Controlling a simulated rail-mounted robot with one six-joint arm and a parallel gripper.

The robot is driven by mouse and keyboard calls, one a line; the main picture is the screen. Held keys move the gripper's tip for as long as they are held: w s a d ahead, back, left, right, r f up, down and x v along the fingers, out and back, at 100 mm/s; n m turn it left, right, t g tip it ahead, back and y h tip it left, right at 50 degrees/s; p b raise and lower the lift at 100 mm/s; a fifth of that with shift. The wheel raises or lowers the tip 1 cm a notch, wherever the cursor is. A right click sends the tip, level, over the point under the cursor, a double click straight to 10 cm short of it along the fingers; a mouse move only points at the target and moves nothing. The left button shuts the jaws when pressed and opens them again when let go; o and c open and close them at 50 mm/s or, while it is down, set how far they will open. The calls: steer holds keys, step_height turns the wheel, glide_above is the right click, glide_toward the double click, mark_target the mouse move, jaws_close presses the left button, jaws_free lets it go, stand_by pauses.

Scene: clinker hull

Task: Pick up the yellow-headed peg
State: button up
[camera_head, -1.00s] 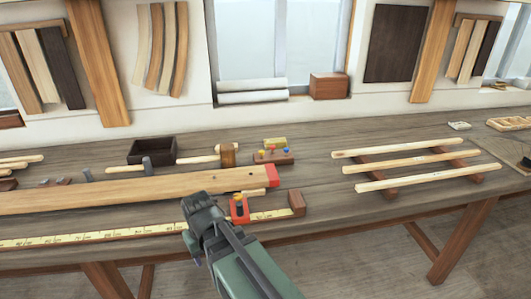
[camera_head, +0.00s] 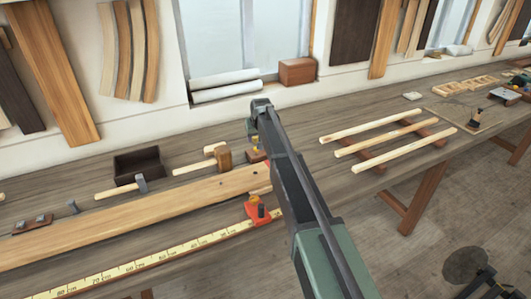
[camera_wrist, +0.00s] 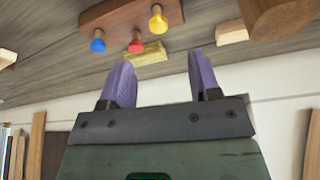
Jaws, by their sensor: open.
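The yellow-headed peg (camera_wrist: 158,20) is in the wrist view, at the right of a row with a red-headed peg (camera_wrist: 136,44) and a blue-headed peg (camera_wrist: 97,44). All three are in a red-brown wooden block (camera_wrist: 118,14). My gripper (camera_wrist: 160,62) is open, with two purple fingers and nothing between them. The yellow-headed peg is apart from the fingers, above the gap between them in the picture. In the head view the block (camera_head: 256,156) is partly hidden by my arm, and the jaws are too small to make out.
A small yellowish block (camera_wrist: 145,54) lies beside the peg block. Pale strips (camera_head: 385,140) on bearers lie to the right.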

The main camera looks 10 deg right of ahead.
steer(key=b, duration=0.3)
glide_above(256, 153)
steer(key=s, duration=0.2)
step_height(256, 153, down, 4)
steer(key=f, duration=0.1)
steer(key=shift+w+f+b, duration=0.1)
steer(key=shift+w+b, duration=0.25)
steer(key=shift+b, duration=0.1)
steer(key=b+x, duration=0.4)
steer(key=x, duration=0.1)
steer(key=shift+d+b, duration=0.2)
steer(key=shift+b, duration=0.1)
steer(key=shift+r, duration=0.25)
steer(key=shift+c, duration=0.2)
steer(key=c, duration=1)
